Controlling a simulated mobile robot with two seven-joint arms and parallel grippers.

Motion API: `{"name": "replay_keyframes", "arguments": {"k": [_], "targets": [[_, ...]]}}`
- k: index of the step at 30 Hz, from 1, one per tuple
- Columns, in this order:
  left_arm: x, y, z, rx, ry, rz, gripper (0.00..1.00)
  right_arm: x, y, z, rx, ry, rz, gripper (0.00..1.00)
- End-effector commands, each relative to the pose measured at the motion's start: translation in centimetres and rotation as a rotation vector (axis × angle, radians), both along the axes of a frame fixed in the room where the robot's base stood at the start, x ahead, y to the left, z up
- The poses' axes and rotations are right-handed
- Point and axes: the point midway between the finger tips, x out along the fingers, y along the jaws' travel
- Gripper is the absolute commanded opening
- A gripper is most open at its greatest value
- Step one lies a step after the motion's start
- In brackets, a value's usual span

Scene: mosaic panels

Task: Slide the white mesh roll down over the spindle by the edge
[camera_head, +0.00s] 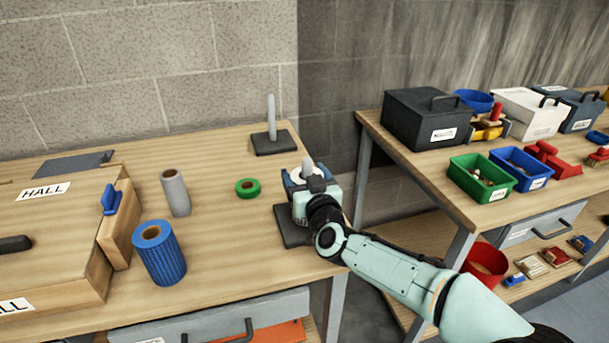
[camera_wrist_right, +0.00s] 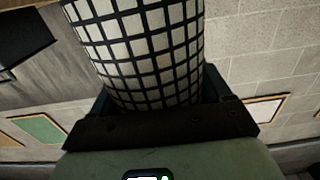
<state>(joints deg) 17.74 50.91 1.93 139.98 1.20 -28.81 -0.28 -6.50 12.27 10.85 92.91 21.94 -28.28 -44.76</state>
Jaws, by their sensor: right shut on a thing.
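My right gripper (camera_head: 309,181) is above the dark base plate (camera_head: 287,232) near the table's right edge. It is shut on the white mesh roll, which shows large in the right wrist view (camera_wrist_right: 140,50) as a white cylinder with a black grid. In the head view the gripper hides most of the roll. A grey rounded tip (camera_head: 307,164), seemingly the spindle by the edge, pokes up between the fingers. The roll appears to be around it; how far down it sits is hidden. My left gripper is not in view.
A second, bare spindle (camera_head: 271,118) stands at the back. A grey roll (camera_head: 176,195), a blue mesh roll (camera_head: 160,258) and a green tape ring (camera_head: 247,188) are on the table left of my arm. A wooden box (camera_head: 60,240) is further left. Bins fill the right bench (camera_head: 415,172).

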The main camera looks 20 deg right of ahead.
Motion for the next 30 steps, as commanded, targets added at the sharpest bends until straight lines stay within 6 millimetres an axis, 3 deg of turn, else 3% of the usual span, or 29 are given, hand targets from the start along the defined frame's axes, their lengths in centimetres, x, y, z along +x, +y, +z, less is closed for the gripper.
{"name": "replay_keyframes", "arguments": {"k": [9, 10, 11, 12, 22, 30], "targets": [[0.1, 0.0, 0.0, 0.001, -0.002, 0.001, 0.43, 0.0, 0.0, 0.1, 0.0, -0.003, -0.001, 0.35], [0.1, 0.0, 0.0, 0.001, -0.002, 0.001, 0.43, 0.0, 0.0, 0.1, 0.0, -0.003, -0.001, 0.87], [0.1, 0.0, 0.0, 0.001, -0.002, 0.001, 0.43, 0.0, 0.0, 0.1, 0.0, -0.003, -0.001, 0.97], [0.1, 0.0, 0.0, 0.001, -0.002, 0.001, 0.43, 0.0, 0.0, 0.1, 0.0, -0.003, -0.001, 1.0], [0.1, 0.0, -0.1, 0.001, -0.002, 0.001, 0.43, -0.8, -0.1, 0.0, -0.001, -0.001, 0.0, 1.0], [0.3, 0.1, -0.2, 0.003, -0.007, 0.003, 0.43, -5.8, -0.2, 0.1, -0.002, -0.001, 0.0, 1.0]]}}
